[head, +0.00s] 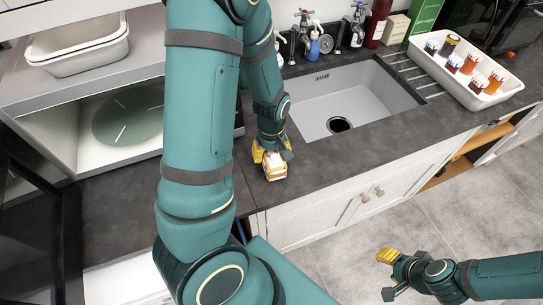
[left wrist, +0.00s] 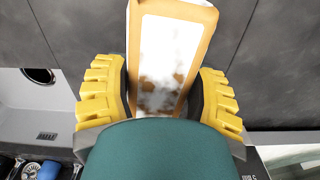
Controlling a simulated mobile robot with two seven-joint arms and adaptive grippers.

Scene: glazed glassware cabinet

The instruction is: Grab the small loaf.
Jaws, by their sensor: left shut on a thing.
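The small loaf (head: 274,172) is a box-shaped piece with tan-orange edges and a white, brown-flecked face. It is at the dark countertop left of the sink, near the front edge. My left gripper (head: 271,158) is shut on it from above. In the left wrist view the loaf (left wrist: 164,62) sits between the two yellow finger pads of the gripper (left wrist: 160,92). I cannot tell whether the loaf touches the counter. My right gripper (head: 386,275) is low at the right, over the floor, empty, with its fingers apart.
The sink (head: 350,95) lies right of the loaf. Bottles and a blue sprayer (head: 314,47) stand behind it. A white tray (head: 437,65) with several jars is at the right. An open compartment with a green plate (head: 128,117) is at the left. The counter around the loaf is clear.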

